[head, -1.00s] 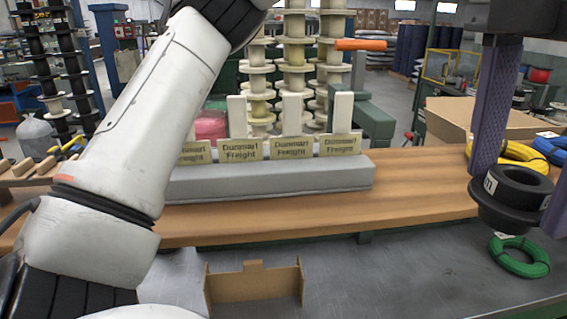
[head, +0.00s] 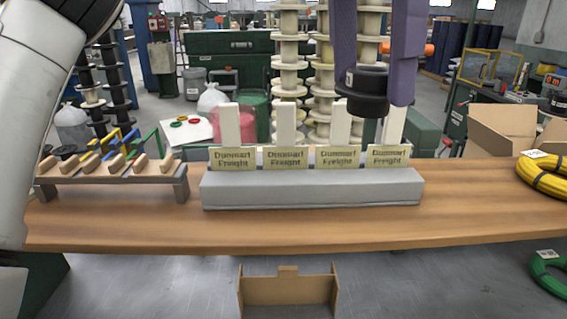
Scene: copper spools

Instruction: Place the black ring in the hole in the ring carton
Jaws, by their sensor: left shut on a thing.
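The black ring (head: 367,92) is a thick, short black spool-like piece with a white label on its side. My left gripper (head: 376,84), with two long purple fingers pointing down, is shut on it and holds it in the air, seen in front of the pale posts at the right of the grey block. A small brown cardboard carton (head: 288,291) shows at the bottom middle, below the table's front edge; its lower part is cut off. A larger open carton (head: 503,128) stands at the right. No hole shows in either, and I cannot tell which is the ring carton.
The grey block (head: 310,190) with pale posts and several "Dunmart Freight" cards stands on the wooden table (head: 300,232). A small rack (head: 110,180) with wooden pegs stands left. Yellow (head: 545,177) and green coils (head: 548,275) lie right. The table front is clear.

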